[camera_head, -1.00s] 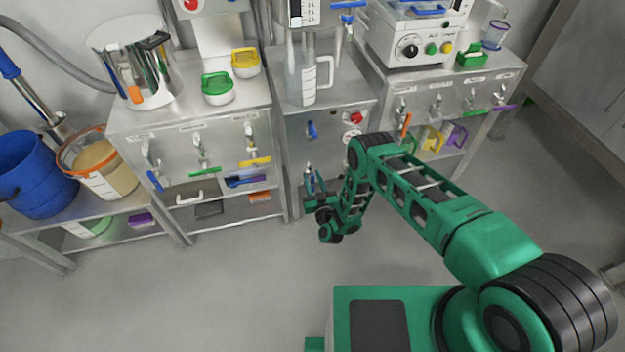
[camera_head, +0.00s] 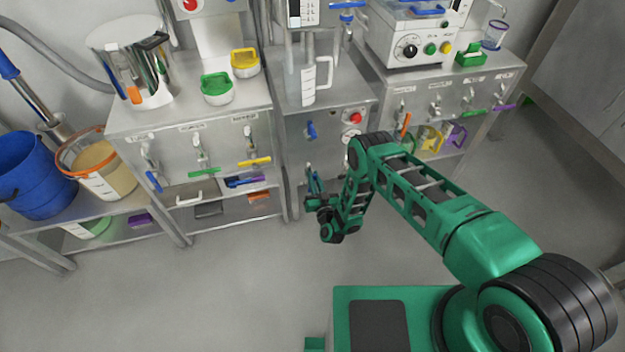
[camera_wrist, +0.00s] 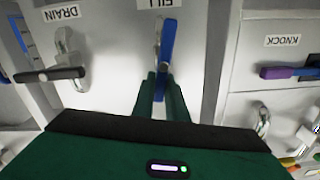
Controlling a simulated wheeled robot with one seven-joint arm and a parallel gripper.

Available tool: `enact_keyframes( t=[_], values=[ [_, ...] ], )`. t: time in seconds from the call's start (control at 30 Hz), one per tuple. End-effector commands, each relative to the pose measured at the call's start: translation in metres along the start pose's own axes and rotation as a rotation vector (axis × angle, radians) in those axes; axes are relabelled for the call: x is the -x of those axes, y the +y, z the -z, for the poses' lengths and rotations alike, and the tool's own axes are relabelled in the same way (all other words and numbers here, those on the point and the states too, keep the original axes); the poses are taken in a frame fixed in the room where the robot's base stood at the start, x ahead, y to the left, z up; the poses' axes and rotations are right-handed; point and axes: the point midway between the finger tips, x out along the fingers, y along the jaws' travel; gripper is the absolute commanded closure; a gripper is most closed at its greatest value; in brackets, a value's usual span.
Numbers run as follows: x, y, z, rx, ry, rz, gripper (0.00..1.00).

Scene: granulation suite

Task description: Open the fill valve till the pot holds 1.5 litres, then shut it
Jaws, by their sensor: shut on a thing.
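The fill valve's blue lever (camera_wrist: 168,45) stands near upright in the wrist view, under an upside-down FILL label (camera_wrist: 158,3), roughly in line with its metal body. My gripper (camera_wrist: 160,92) is shut on the lever's near end, one dark green finger on each side. In the head view my gripper (camera_head: 315,203) is at the front of the middle steel cabinet, low down, with the blue lever showing just above it. A gauge with litre marks (camera_head: 303,12) is at the top of that view; its level is too small to read. I cannot tell what the pot holds.
The drain valve's black lever (camera_wrist: 50,75) lies crosswise left of the fill lever in the wrist view. A purple lever (camera_wrist: 290,72) by a KNOCK label is to the right. A clear jug (camera_head: 309,80) stands on the middle cabinet. The floor in front is clear.

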Motion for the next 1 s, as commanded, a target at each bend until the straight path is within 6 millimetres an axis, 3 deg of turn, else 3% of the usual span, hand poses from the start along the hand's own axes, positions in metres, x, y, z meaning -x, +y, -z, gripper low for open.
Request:
enact_keyframes(
  t=[1.0],
  values=[
    [0.002,0.03,-0.016,-0.956,0.0,-0.004,1.0]
  ],
)
